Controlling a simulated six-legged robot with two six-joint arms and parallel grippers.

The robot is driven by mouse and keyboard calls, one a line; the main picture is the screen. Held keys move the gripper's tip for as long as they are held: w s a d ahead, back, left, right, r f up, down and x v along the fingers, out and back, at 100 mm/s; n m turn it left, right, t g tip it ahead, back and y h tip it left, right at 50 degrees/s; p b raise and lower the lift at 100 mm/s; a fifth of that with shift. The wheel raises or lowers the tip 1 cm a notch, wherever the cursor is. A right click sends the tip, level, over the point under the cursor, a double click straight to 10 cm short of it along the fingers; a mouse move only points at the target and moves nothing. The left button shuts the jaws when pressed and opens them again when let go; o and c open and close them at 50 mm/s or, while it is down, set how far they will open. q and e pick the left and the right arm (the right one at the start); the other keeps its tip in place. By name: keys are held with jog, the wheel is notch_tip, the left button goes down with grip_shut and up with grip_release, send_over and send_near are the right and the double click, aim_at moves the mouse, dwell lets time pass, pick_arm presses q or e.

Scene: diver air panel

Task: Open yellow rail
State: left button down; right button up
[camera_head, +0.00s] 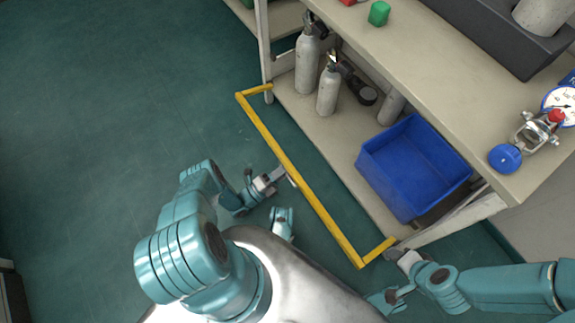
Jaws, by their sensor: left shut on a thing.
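The yellow rail (318,208) is a long U-shaped bar in front of the lower shelf. It stands out from the bench, with its short end arms running back to the bench legs. My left gripper (283,176) is shut on the rail near the middle of its long bar. My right gripper (393,256) is close to the rail's near right corner, beside the bench leg. Its jaws are too small and dark to tell whether they are open.
The bench (440,75) has a lower shelf (335,140) with grey cylinders (327,92) and a blue crate (412,165). A blue-knobbed valve with a gauge (530,140) and a green block (379,13) are on top. The green floor (90,120) at left is clear.

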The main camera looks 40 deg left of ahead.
pick_arm(q)
jog(key=shift+a, duration=0.2)
jog(key=shift+s, duration=0.1)
jog(key=c, duration=1.3)
grip_release()
jog(key=shift+d, duration=0.1)
jog(key=shift+o, duration=0.2)
